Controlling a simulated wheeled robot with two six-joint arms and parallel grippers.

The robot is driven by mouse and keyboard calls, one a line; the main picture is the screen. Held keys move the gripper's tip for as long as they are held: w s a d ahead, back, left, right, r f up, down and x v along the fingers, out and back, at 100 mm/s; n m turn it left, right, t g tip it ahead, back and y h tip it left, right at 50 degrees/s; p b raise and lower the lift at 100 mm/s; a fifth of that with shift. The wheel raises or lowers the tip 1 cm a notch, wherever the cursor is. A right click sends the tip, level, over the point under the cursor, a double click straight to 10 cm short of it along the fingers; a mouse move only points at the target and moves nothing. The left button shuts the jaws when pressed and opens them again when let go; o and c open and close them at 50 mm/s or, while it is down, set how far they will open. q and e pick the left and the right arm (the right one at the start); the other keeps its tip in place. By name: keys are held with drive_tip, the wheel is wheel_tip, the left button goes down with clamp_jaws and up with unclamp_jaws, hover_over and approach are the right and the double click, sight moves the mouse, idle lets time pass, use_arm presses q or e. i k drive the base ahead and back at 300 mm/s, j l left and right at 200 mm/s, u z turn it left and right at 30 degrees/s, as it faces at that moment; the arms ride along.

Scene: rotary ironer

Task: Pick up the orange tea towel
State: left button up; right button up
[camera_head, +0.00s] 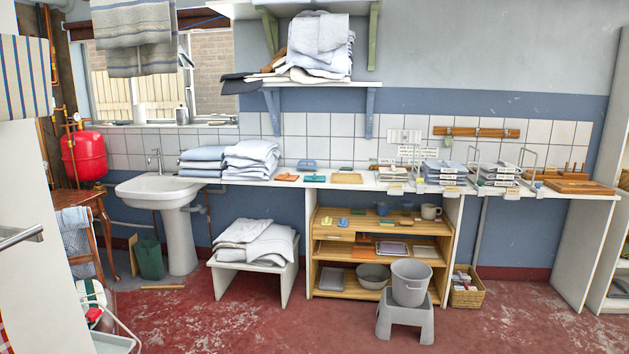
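A small flat orange item (287,177) lies on the long white counter (230,180), just right of the folded towel stacks. It is too small to tell whether it is a tea towel or something else. A second small orange item (363,238) is inside the wooden shelf unit below the counter, also too small to identify. No larger orange cloth is visible. Neither of my grippers is in view.
Towel stacks (252,155) stand on the counter's left, beside a white pedestal sink (165,190). A low bench (284,282) holds more towels. A grey bucket (411,282) sits on a step stool (405,321) before the shelf unit (328,280). The red floor (300,335) is open in front.

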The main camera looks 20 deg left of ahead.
sight(286, 177)
drive_tip(key=i+u, duration=0.25)
drive_tip(key=u, duration=0.2)
drive_tip(key=i, duration=3.25)
drive_tip(key=i+u, duration=0.1)
drive_tip(key=i, duration=0.4)
drive_tip(key=i+l+u, duration=0.1)
drive_tip(key=i, duration=0.4)
drive_tip(key=i+l+u, duration=0.15)
drive_tip(key=i, duration=0.35)
